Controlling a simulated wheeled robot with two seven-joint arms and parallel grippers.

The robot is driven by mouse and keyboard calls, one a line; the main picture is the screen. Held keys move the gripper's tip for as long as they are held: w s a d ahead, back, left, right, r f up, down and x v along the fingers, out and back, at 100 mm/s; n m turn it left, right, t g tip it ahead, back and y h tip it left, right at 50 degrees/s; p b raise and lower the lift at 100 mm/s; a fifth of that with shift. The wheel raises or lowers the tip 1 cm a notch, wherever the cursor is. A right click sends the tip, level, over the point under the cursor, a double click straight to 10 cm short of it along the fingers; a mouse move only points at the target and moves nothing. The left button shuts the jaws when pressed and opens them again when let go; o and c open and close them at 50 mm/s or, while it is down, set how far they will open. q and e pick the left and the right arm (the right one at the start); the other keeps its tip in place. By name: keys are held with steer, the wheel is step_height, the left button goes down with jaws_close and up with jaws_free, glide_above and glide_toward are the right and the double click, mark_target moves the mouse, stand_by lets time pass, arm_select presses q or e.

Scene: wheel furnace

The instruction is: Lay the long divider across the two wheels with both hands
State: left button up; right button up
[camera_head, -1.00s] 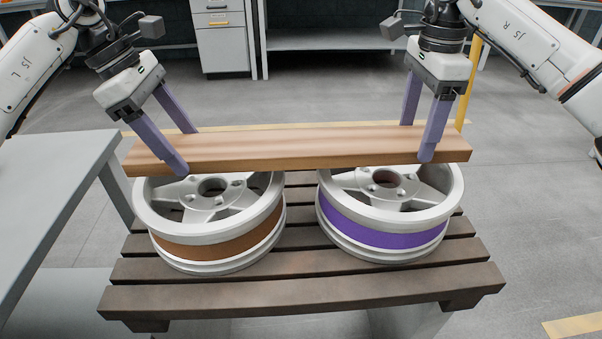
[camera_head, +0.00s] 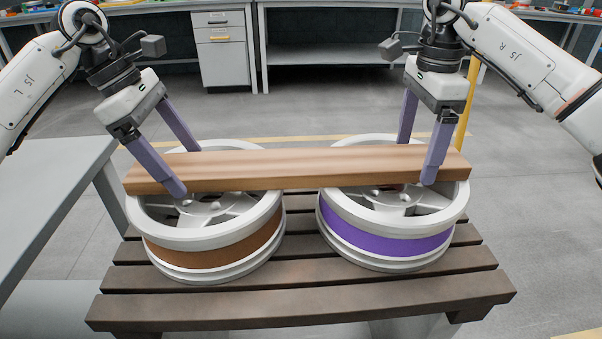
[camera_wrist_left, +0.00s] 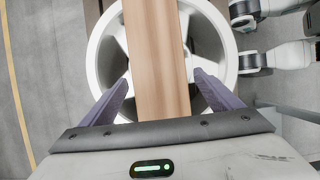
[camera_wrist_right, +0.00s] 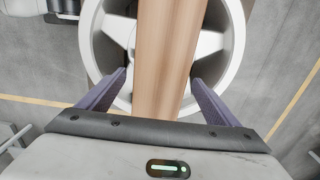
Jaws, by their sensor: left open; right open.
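The long wooden divider (camera_head: 300,170) lies across the tops of both wheels, its ends over their outer sides. The left wheel (camera_head: 215,255) has a brown band and the right wheel (camera_head: 385,240) a purple band. My left gripper (camera_head: 185,170) is open, its fingers on either side of the divider's left end. In the left wrist view gaps show between the fingers and the divider (camera_wrist_left: 157,60). My right gripper (camera_head: 418,160) is open astride the right end. The right wrist view also shows gaps beside the divider (camera_wrist_right: 168,55).
The wheels rest on a dark slatted pallet (camera_head: 300,312). A grey table (camera_head: 45,190) stands close at the left. A workbench with drawers (camera_head: 225,50) is at the back. The floor at right is clear.

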steer(key=shift+r, duration=0.15)
arm_select(q)
steer(key=v, duration=1.1)
steer(key=shift+a+r, duration=0.2)
steer(key=shift+r, duration=0.1)
arm_select(e)
step_height(320, 180, up, 12)
